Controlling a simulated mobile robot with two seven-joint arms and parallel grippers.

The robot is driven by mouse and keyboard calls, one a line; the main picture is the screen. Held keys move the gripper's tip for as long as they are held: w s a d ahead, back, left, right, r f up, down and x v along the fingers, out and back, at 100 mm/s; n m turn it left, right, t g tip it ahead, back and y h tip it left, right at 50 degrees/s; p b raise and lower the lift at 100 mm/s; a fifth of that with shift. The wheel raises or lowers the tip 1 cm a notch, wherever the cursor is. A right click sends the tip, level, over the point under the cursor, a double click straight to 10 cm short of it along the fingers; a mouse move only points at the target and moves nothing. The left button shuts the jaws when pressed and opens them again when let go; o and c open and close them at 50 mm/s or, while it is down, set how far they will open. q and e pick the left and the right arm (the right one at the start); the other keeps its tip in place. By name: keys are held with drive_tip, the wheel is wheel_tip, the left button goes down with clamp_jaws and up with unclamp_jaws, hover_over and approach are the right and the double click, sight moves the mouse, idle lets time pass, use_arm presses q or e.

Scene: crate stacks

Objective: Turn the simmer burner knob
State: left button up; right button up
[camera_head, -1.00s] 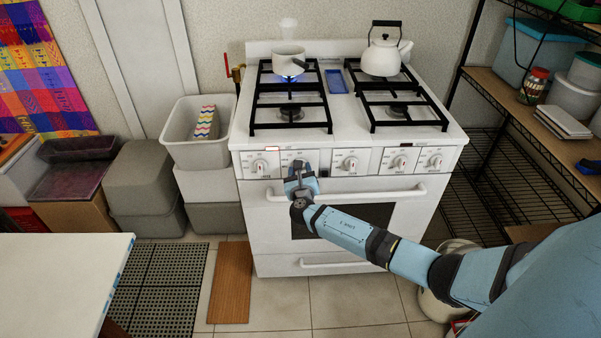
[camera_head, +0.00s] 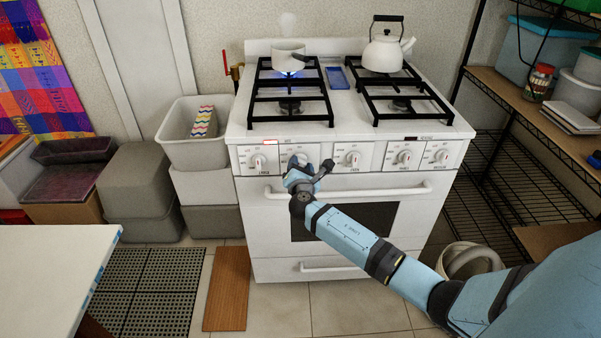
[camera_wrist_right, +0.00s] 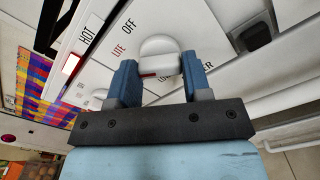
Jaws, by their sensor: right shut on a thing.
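The white stove (camera_head: 340,240) has a row of several knobs along its front panel. My right gripper (camera_head: 308,170) is at the second knob from the left (camera_head: 302,157), covering much of it in the head view. In the right wrist view, the blue fingers of my right gripper (camera_wrist_right: 160,80) are on either side of this white knob (camera_wrist_right: 160,55) and shut on it. The words OFF and LITE show on the panel beside the knob; a label behind the fingers is partly hidden and ends in "ER". My left gripper is not in view.
A pot (camera_head: 288,58) stands over a blue flame on the back left burner. A white kettle (camera_head: 384,54) stands at the back right. The oven handle (camera_head: 390,191) runs just below the knobs. A wire shelf (camera_head: 500,200) stands at the right; a bin (camera_head: 195,150) stands at the left.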

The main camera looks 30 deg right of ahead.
use_arm(q)
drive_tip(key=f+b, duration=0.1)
drive_tip(key=b, duration=0.3)
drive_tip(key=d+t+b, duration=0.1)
drive_tip(key=b, duration=0.2)
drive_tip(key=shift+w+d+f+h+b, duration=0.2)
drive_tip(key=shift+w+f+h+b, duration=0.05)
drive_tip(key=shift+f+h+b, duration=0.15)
use_arm(e)
drive_tip(key=m, duration=1.1)
drive_tip(key=shift+f, duration=0.1)
drive_tip(key=shift+m, duration=0.3)
drive_tip(key=o, duration=0.9)
drive_tip(key=shift+s+a, duration=0.1)
drive_tip(key=shift+s, duration=0.05)
